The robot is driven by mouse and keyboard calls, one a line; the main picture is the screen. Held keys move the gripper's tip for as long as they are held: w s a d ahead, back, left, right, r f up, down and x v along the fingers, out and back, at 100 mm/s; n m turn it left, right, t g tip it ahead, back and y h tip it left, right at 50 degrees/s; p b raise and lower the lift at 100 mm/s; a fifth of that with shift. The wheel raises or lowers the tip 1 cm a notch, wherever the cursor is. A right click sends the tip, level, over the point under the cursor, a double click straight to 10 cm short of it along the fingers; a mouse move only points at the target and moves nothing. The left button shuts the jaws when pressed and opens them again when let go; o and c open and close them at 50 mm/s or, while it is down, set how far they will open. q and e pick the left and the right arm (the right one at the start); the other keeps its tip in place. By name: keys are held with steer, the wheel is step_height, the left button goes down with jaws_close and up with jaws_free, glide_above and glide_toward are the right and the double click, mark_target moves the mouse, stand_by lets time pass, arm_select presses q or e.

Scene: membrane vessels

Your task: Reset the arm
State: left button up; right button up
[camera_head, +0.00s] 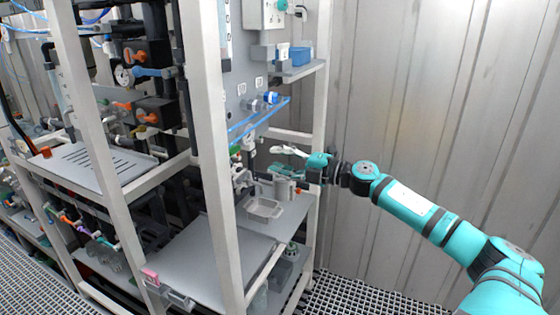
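My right arm, teal with dark joints, reaches in from the lower right of the head view to the rack (216,120). Its gripper (277,160) is at the right end of the rack, above the grey shelf with a small grey tray (264,208). The two fingers point left and are apart, with nothing seen between them. The gripper is small here, and I cannot tell whether it touches any fitting behind it. My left gripper is not in view.
Pale rack posts stand close to the gripper on either side. A blue tube (258,121) and a blue container (301,56) are above it. Valves and a gauge (124,76) fill the left side. A corrugated metal wall (430,90) stands behind. Grating (350,294) covers the floor.

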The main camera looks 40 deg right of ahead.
steer(key=shift+f, duration=0.1)
stand_by(0.4)
